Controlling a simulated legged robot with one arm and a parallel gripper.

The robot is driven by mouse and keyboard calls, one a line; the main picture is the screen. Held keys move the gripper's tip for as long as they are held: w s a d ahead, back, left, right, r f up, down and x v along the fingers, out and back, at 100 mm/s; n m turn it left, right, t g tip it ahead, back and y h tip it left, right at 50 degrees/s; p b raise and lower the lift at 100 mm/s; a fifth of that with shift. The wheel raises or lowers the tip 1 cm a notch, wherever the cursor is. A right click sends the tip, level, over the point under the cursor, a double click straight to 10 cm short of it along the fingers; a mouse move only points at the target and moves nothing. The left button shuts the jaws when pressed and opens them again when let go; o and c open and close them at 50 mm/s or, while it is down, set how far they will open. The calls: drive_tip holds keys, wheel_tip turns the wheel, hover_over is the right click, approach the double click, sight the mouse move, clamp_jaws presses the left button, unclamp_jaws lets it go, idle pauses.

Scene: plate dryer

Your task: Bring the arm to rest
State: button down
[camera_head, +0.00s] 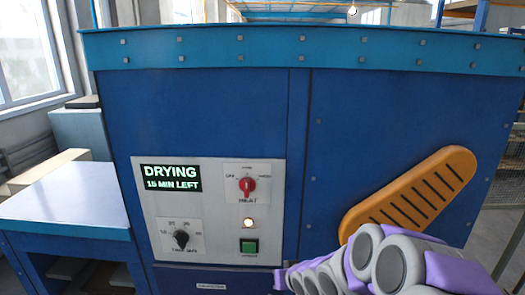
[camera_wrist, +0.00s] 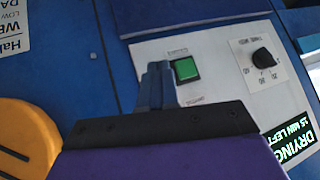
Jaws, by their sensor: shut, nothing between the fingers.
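My purple and grey arm (camera_head: 375,265) reaches in from the bottom right in the head view, in front of the dryer's blue front (camera_head: 390,120). Its end is low, just right of the control panel (camera_head: 215,220). In the wrist view my gripper (camera_wrist: 158,72) is shut and empty, its blue fingers together beside the green button (camera_wrist: 186,68). I cannot tell whether they touch the panel. The green button (camera_head: 249,246) is uncovered in the head view. The display (camera_head: 171,178) reads "DRYING 15 MIN LEFT".
The orange slotted handle (camera_head: 410,195) slants up to the right, just behind my arm. A red knob (camera_head: 247,185), a lit lamp (camera_head: 249,224) and a black knob (camera_head: 181,239) are on the panel. A white-topped table (camera_head: 70,200) stands at left.

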drive_tip(key=s+d+r+m+g+h, duration=0.1)
drive_tip(key=s+d+r+g+h, duration=0.3)
drive_tip(key=s, duration=0.7)
drive_tip(key=s+d+r+g, duration=0.1)
drive_tip(key=s+d+r, duration=0.3)
drive_tip(key=s, duration=0.6)
drive_tip(key=s+r+m+g, duration=0.1)
drive_tip(key=s+g, duration=0.3)
drive_tip(key=s, duration=1.5)
drive_tip(key=shift+s+d+r+g, duration=0.2)
drive_tip(key=shift+s+r+g, duration=0.2)
drive_tip(key=shift+r, duration=0.05)
idle(3.0)
